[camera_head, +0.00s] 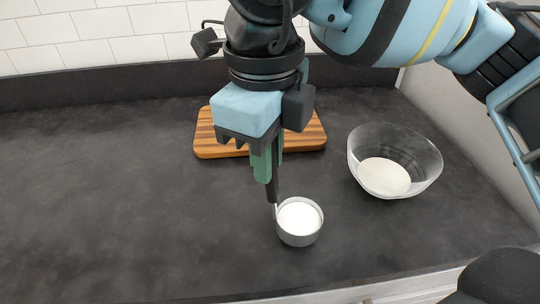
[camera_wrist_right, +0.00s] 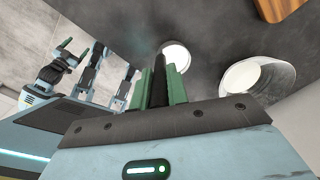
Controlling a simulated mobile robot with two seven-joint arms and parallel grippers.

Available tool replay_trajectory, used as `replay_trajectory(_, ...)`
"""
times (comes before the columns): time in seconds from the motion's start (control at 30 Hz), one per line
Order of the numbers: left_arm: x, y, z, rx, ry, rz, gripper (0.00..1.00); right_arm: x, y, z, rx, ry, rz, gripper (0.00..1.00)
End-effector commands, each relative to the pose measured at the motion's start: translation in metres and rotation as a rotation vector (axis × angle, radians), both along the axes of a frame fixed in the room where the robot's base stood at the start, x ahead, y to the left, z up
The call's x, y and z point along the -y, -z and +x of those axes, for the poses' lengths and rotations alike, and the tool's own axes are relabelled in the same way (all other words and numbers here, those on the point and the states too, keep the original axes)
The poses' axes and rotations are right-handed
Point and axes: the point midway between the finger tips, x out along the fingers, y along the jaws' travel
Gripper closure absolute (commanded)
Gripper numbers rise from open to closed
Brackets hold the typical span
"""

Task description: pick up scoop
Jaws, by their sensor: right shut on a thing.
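The scoop (camera_head: 299,234) is a small round metal cup with a dark upright handle and white contents. In the right wrist view its cup (camera_wrist_right: 177,56) shows beyond the fingertips. My right gripper (camera_head: 268,172) points down from above, its green fingers shut on the scoop's dark handle. The cup is level, near the counter's front edge. I cannot tell whether its base touches the counter. My left gripper (camera_wrist_right: 67,47) shows small at the left of the right wrist view, its fingers apart and empty.
A clear bowl (camera_head: 425,160) with white contents stands right of the scoop. A striped wooden board (camera_head: 207,143) lies behind my right gripper. The dark counter (camera_head: 110,190) is bare on the left. A white tiled wall (camera_head: 90,40) closes the back.

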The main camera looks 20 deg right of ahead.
Motion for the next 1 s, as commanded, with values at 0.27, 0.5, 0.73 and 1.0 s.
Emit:
replay_trajectory(0.27, 0.0, -0.016, 0.002, 0.011, 0.0, 0.0, 0.23, 0.0, -0.023, 0.0, 0.004, -0.001, 0.0, 1.0)
replay_trajectory(0.5, 0.0, -0.02, -0.002, 0.005, -0.002, -0.001, 0.23, 0.001, -0.029, -0.014, 0.003, -0.003, 0.0, 1.0)
replay_trajectory(0.73, 0.0, -0.024, 0.0, 0.01, -0.003, -0.001, 0.23, 0.002, -0.031, -0.038, 0.003, -0.003, 0.0, 1.0)
replay_trajectory(1.0, 0.0, -0.03, 0.003, 0.019, -0.003, 0.001, 0.23, 0.004, -0.034, -0.067, 0.003, -0.003, 0.0, 1.0)
